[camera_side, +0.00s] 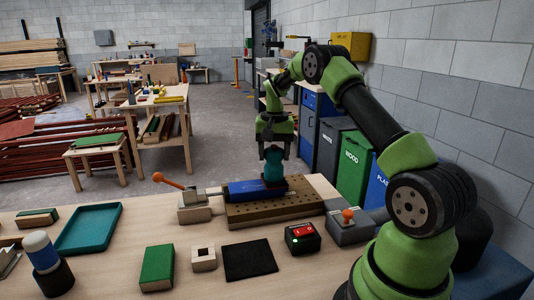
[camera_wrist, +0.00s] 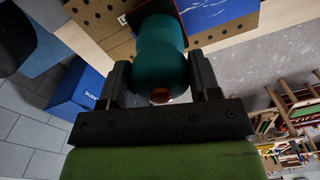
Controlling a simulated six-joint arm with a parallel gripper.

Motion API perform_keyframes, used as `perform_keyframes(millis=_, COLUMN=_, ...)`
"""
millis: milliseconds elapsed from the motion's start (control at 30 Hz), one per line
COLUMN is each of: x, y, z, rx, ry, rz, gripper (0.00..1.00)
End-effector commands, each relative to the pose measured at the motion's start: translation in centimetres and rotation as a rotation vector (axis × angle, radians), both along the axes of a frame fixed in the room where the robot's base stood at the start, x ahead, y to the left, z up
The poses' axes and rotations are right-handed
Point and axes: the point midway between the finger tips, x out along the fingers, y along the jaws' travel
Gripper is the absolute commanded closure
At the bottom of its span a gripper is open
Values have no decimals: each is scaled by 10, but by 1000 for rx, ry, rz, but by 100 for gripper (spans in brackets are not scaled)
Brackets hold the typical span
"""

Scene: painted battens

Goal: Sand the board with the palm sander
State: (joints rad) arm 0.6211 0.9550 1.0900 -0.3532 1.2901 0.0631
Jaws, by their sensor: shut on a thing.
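The palm sander (camera_side: 273,167) is teal with a dark pad beneath it and is upright. My gripper (camera_side: 275,150) points down and is shut on its upper body; in the wrist view the sander (camera_wrist: 160,50) sits between the two fingers (camera_wrist: 161,78). The blue-painted board (camera_side: 243,190) lies on a brown perforated plate (camera_side: 285,209). The sander is at the board's right end. I cannot tell whether the pad touches the board. In the wrist view the board (camera_wrist: 215,10) shows a pale scuff on its blue face.
A clamp with an orange handle (camera_side: 170,181) stands at the board's left end. A teal tray (camera_side: 112,212) lies left.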

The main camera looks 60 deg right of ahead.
Motion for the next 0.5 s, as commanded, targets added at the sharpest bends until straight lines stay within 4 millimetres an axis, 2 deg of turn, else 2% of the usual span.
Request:
perform_keyframes(millis=233, x=3, y=3, z=-3, rx=0, ry=-1, rz=2, gripper=62)
perform_keyframes(millis=500, x=20, y=20, z=-2, rx=2, ry=0, rz=3, gripper=62)
